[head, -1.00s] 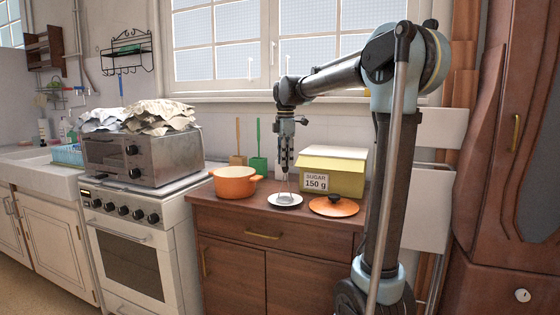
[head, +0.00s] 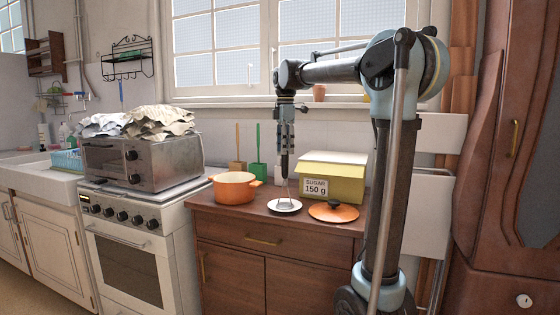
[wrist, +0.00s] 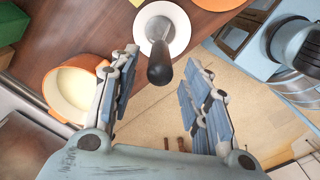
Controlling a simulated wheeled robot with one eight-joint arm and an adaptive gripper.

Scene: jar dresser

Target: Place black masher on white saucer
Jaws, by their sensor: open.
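The black masher (head: 285,166) stands upright with its metal head on the white saucer (head: 297,209), on the wooden dresser top. In the wrist view the masher's black handle (wrist: 160,70) points up toward the camera, and its metal head is over the saucer (wrist: 181,38). My gripper (head: 285,148) is above the masher, close to the top of the handle. In the wrist view my gripper's fingers (wrist: 160,58) are spread wide, with a gap on each side of the handle.
An orange pot (head: 235,188) stands left of the saucer. An orange lid (head: 325,211) lies to its right. A yellow sugar box (head: 345,180) is behind the lid. Green (head: 258,172) and brown holders stand at the wall. A stove with a toaster oven (head: 150,160) is left.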

